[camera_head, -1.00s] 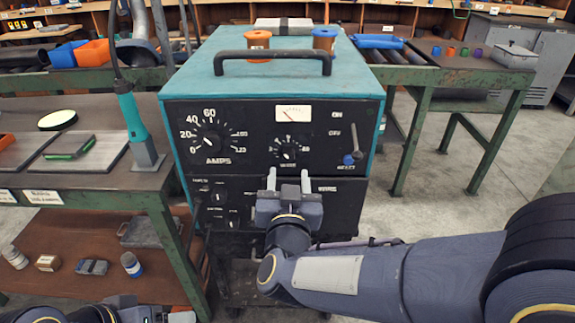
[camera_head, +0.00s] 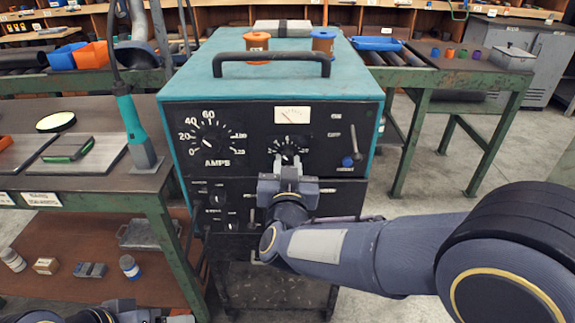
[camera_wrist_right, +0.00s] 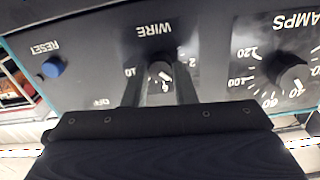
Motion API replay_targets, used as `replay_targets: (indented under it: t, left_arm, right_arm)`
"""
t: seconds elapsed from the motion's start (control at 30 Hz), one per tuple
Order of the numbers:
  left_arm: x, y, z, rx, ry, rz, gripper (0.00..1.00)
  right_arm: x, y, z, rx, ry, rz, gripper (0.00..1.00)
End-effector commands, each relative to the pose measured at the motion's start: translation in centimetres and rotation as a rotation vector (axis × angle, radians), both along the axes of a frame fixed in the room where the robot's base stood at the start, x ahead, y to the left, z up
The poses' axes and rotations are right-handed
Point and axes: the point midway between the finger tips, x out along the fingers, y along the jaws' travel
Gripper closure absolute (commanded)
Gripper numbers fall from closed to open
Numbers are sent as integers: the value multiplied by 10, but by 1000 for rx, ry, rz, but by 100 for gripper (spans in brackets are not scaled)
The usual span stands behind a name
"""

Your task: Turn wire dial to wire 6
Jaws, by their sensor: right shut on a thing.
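The wire dial (camera_head: 288,151) is a small black knob in a ring of white marks on the black front of the teal welding machine (camera_head: 270,83). It also shows in the right wrist view (camera_wrist_right: 161,71), upside down under the word WIRE. My right gripper (camera_head: 288,163) is at the dial, a finger on either side, shut on the knob. The fingers hide part of the scale, and I cannot read the setting for certain. My left gripper (camera_head: 150,315) shows only partly at the bottom left edge, and its jaws are unclear.
The larger amps dial (camera_head: 210,146) is to the left of the wire dial. The blue reset knob (camera_head: 347,161) is to its right. A workbench (camera_head: 95,185) stands close on the left, and open floor lies to the right.

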Motion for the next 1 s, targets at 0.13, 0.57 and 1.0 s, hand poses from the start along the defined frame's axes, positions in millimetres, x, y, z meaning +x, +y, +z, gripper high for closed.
replay_targets:
  t: [0.13, 0.57, 1.0]
  left_arm:
    - [0, 0, 0, 0, 0, 0, 29]
    - [0, 0, -20, 0, 0, 0, 29]
    - [0, 0, -49, 0, 0, 0, 29]
  right_arm:
    - [0, 0, 0, 3, 0, 0, 98]
    - [0, -1, -3, 191, 0, 0, 98]
    - [0, -1, -3, 528, 0, -1, 98]
